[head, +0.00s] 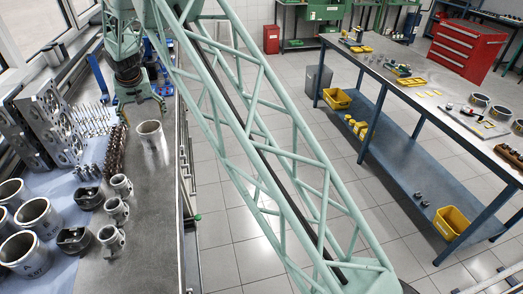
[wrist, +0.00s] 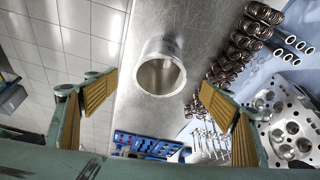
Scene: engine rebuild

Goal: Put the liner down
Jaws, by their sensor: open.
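A grey metal liner (head: 152,138) stands on the bare metal of the left bench, its open end up, near the bench's inner edge. In the wrist view the liner (wrist: 160,50) stands ahead of my gripper (wrist: 152,92), between the lines of its two fingers. The fingers, with yellow ribbed pads, are spread wide and are apart from the liner on both sides. Nothing is between the pads. In the head view my wrist hangs over the bench just beyond the liner.
Springs (head: 113,150), valves (head: 90,118) and cylinder heads (head: 52,122) lie left of the liner. Several other liners (head: 38,215) and pistons (head: 88,197) stand nearer on the bench. A blue tool tray (wrist: 145,146) is close to my gripper. Bare bench surrounds the liner.

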